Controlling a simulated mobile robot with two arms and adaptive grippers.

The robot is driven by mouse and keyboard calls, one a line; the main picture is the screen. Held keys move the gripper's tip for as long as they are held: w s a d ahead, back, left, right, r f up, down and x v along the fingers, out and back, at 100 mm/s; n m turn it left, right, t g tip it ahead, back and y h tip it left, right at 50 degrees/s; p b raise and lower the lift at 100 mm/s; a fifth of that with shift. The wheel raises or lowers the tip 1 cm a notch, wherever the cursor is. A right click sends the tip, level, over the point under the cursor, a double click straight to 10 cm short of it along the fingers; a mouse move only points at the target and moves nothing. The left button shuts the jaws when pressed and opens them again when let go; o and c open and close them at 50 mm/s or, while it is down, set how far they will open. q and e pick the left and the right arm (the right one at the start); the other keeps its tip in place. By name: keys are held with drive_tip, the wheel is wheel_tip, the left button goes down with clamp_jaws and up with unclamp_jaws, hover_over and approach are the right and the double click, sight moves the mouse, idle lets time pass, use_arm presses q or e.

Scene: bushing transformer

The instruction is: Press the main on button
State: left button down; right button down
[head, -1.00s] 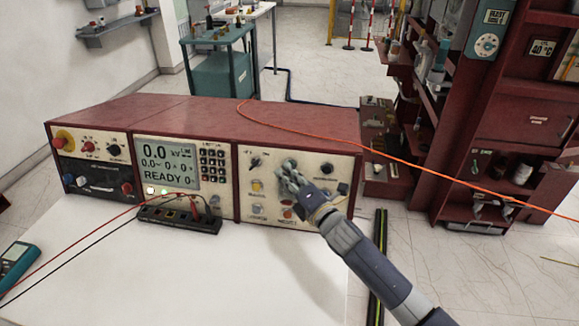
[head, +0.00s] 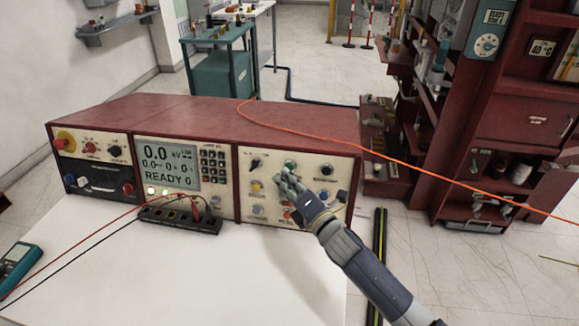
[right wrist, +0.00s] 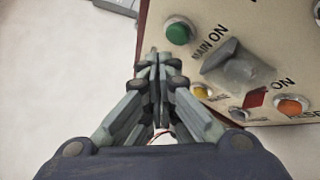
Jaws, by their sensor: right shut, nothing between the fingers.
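The main on button is a green round button (right wrist: 177,32) with a metal ring, beside the printed words MAIN ON in the right wrist view. In the head view the green button (head: 290,164) shows on the right-hand panel, just above my fingertips. My right gripper (head: 286,178) is shut and empty, in front of that panel. In the right wrist view its fingertips (right wrist: 157,62) lie below and left of the green button, apart from it in the picture. Whether the button is pressed in cannot be told. My left gripper is not in view.
A dark selector knob (head: 255,163), a yellow button (head: 257,186) and other controls sit close by on the panel. The display (head: 168,165) reads READY. An orange cable (head: 330,142) runs over the red console top (head: 200,112).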

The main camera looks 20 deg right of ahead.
drive_tip(key=s+a, duration=0.1)
drive_tip(key=s+a+r+p, duration=0.1)
drive_tip(key=s, duration=0.1)
drive_tip(key=shift+s+r, duration=0.1)
drive_tip(key=shift+s, duration=0.2)
idle(1.2)
